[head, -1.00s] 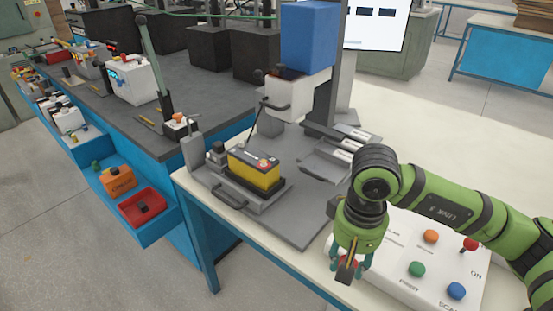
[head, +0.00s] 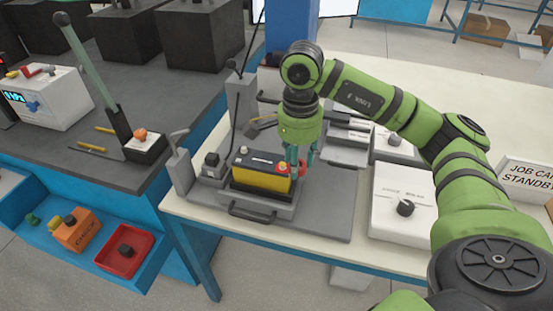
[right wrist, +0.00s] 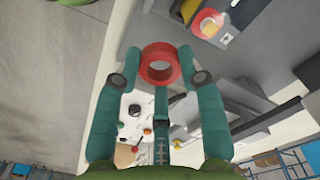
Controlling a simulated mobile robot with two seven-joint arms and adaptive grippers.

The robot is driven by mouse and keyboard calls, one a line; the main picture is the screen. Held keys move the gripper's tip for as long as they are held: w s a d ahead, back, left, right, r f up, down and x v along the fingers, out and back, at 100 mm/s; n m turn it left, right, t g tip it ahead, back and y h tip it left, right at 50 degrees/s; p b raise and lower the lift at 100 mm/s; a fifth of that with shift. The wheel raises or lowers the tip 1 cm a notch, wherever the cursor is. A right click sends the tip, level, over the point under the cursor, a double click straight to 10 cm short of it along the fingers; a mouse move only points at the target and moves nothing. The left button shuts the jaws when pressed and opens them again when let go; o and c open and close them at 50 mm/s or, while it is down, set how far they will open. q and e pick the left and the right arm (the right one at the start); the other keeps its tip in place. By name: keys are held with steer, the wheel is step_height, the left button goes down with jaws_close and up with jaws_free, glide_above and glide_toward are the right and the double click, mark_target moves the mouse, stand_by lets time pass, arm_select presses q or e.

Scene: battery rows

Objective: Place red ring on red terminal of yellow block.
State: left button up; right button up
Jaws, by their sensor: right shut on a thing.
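The yellow block (head: 262,178) with a dark top sits in a grey fixture. Its red terminal (head: 283,169) is at the right end of its top; a reddish terminal with an orange centre shows at the top of the right wrist view (right wrist: 208,22). My right gripper (head: 301,166) points down beside the block's right end. It is shut on the red ring (right wrist: 160,48), held between the fingertips. In the wrist view the ring is apart from the terminal, lower and to its left. Fingers partly hide the ring in the head view. My left gripper is not in view.
The grey fixture has a front handle (head: 252,213) and an upright lever (head: 181,165) at left. A white box with a black knob (head: 405,208) stands to the right. A red tray (head: 125,252) is at lower left.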

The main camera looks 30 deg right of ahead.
steer(key=d+r+m+p, duration=0.2)
steer(key=d+r+m, duration=0.4)
steer(key=d+m, duration=0.4)
steer(key=m+p, duration=0.2)
steer(key=p, duration=0.3)
glide_above(283, 164)
step_height(283, 164, down, 6)
steer(key=shift+f, duration=0.3)
step_height(283, 164, down, 3)
steer(key=shift+f+p, duration=0.1)
steer(key=shift+p, duration=0.55)
steer(key=shift+f, duration=0.3)
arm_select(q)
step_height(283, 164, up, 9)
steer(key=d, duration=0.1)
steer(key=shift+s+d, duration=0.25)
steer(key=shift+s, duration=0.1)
arm_select(e)
steer(key=shift+f, duration=0.1)
